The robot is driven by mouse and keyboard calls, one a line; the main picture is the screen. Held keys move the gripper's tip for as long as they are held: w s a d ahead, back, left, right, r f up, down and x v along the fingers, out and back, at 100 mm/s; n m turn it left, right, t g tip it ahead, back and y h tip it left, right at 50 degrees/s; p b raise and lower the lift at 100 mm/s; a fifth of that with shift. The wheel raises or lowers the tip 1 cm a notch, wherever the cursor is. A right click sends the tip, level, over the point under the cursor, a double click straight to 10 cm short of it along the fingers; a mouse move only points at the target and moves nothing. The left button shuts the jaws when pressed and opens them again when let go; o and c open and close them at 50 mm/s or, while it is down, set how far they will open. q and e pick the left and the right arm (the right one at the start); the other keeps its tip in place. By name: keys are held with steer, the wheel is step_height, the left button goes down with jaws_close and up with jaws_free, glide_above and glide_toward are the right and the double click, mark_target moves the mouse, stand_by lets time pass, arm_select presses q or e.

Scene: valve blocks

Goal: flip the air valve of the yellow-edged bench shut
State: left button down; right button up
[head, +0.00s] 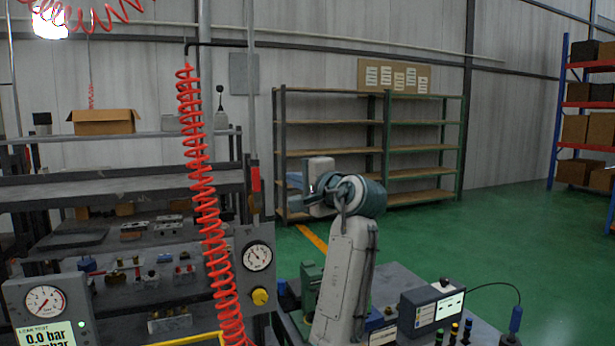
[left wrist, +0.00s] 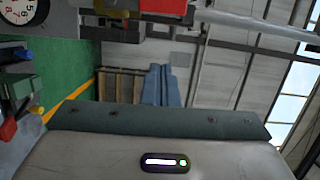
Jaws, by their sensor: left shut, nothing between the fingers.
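The upright red handle (head: 255,180) of what looks like the air valve stands on a post above the gauge panel, at the right end of the yellow-edged bench (head: 190,339). In the left wrist view a red part (left wrist: 168,8), probably the same handle, is cut off by the top edge. My left gripper (head: 292,181) is just right of the handle in the head view, pointing left, with a gap between them in the picture. Its fingers (left wrist: 162,86) are shut and empty. My right gripper is not in view.
The gauge panel (head: 241,277) carries a round gauge (head: 257,256) and a yellow knob (head: 260,297). A coiled red hose (head: 205,200) hangs left of the handle. A grey bench with a small screen box (head: 430,308) stands at lower right. Green floor is clear behind.

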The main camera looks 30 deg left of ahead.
mark_target(257, 188)
arm_select(q)
steer(key=a, duration=0.1)
steer(key=s+a+p, duration=0.1)
steer(key=a, duration=0.1)
steer(key=a+p, duration=0.1)
steer(key=a, duration=0.1)
steer(key=shift+s+f, duration=0.15)
steer(key=shift+s, duration=0.25)
steer(key=shift+w, duration=0.15)
